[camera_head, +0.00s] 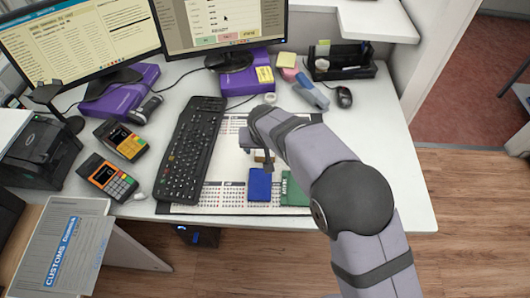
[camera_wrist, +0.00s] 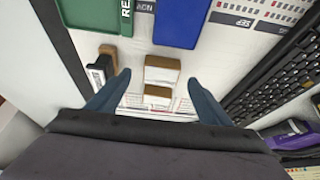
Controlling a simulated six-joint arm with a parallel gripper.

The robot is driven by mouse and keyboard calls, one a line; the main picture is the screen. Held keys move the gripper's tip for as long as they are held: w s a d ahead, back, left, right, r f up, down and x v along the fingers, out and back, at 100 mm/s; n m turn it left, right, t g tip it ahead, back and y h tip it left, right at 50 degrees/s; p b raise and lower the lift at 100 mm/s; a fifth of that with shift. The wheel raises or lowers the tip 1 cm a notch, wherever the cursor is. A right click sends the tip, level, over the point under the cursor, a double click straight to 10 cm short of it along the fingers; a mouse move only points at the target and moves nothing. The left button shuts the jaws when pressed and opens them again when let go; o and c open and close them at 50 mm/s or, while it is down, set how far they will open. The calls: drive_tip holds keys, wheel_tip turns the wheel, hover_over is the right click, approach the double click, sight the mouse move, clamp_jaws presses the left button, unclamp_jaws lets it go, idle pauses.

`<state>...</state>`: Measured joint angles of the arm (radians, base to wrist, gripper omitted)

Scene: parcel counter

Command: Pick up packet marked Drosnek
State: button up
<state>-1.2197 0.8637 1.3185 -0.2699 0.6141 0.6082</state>
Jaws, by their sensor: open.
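No packet with a readable Drosnek mark shows in either view. My gripper (camera_wrist: 158,77) is open and empty. In the wrist view a small brown-and-white block (camera_wrist: 162,76) shows between its fingertips, with a smaller brown piece (camera_wrist: 157,92) just below; I cannot tell their height under the fingers. A flat blue item (camera_head: 260,184) and a flat green item (camera_head: 294,190) lie side by side at the desk's front edge. The green item's lettering is only partly visible. In the head view my arm hides part of the mat and my gripper.
A black keyboard (camera_head: 190,150) lies left of my gripper. Two card terminals (camera_head: 108,178) stand further left. A dark stamp-like item (camera_wrist: 100,74) stands left of the fingers.

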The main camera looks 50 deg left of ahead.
drive_tip(key=shift+p+x, duration=0.35)
drive_tip(key=shift+x, duration=1.4)
drive_tip(key=shift+s, duration=0.15)
drive_tip(key=c, duration=1.2)
drive_tip(key=shift+r, duration=0.15)
